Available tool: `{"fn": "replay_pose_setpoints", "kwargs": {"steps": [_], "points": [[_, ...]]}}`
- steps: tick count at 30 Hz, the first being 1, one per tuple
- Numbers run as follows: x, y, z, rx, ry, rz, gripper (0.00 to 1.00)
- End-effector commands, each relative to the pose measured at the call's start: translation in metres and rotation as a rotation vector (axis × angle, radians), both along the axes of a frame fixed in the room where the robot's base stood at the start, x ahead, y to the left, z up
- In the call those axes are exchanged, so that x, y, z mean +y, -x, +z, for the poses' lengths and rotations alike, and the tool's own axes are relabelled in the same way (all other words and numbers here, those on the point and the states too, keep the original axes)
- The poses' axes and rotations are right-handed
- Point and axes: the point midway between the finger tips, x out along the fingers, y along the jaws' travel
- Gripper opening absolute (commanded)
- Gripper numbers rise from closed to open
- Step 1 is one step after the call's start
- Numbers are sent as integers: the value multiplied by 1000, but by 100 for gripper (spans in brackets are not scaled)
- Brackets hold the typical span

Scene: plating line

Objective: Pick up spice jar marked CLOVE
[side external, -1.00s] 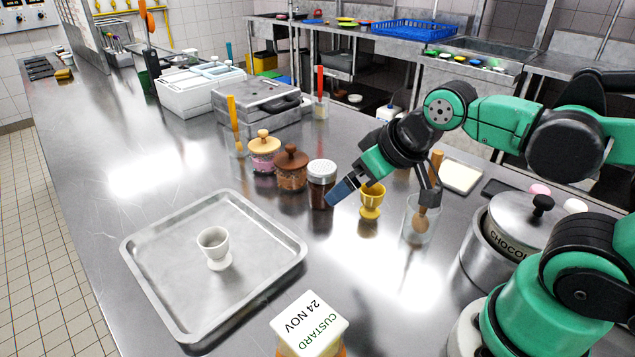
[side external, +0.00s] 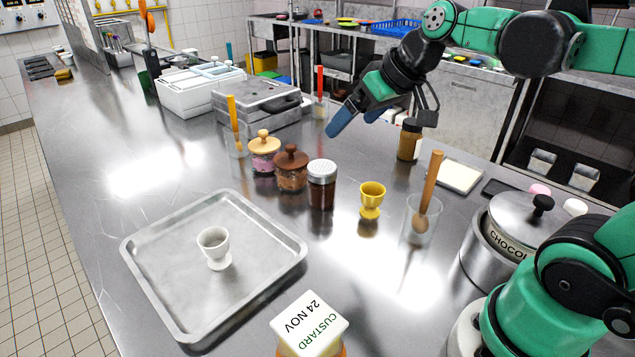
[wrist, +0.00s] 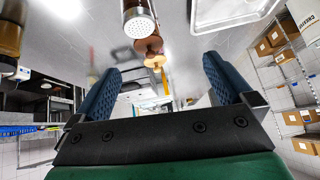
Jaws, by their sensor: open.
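I cannot read CLOVE on any jar. A brown jar (wrist: 9,38) shows cut off at the upper left of the wrist view. A dark shaker with a perforated silver lid (side external: 321,188) stands nearer the middle; it is at the top of the wrist view (wrist: 138,22). My gripper (side external: 356,119) is open and empty, raised above the counter, left of the brown jar in the picture. Its blue fingers (wrist: 160,80) are spread in the wrist view.
Two knob-lidded jars, pink (side external: 264,155) and brown (side external: 291,172), stand left of the shaker. A yellow egg cup (side external: 372,199) and a glass with a wooden tool (side external: 418,227) stand right. A tray (side external: 135,262) holds a white cup. The counter's left side is clear.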

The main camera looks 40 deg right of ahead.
Motion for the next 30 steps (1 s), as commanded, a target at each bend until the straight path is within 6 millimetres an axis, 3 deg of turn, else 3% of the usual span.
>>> {"fn": "replay_pose_setpoints", "kwargs": {"steps": [5,10,14,20,30], "points": [[-63,-33,5,-76,-54,-16,100],[-154,-52,3,-232,-61,-28,100],[-220,-46,-2,-361,-23,-44,100],[-308,-12,-14,-539,88,-85,100],[-308,-13,-122,-550,96,-76,100]]}}
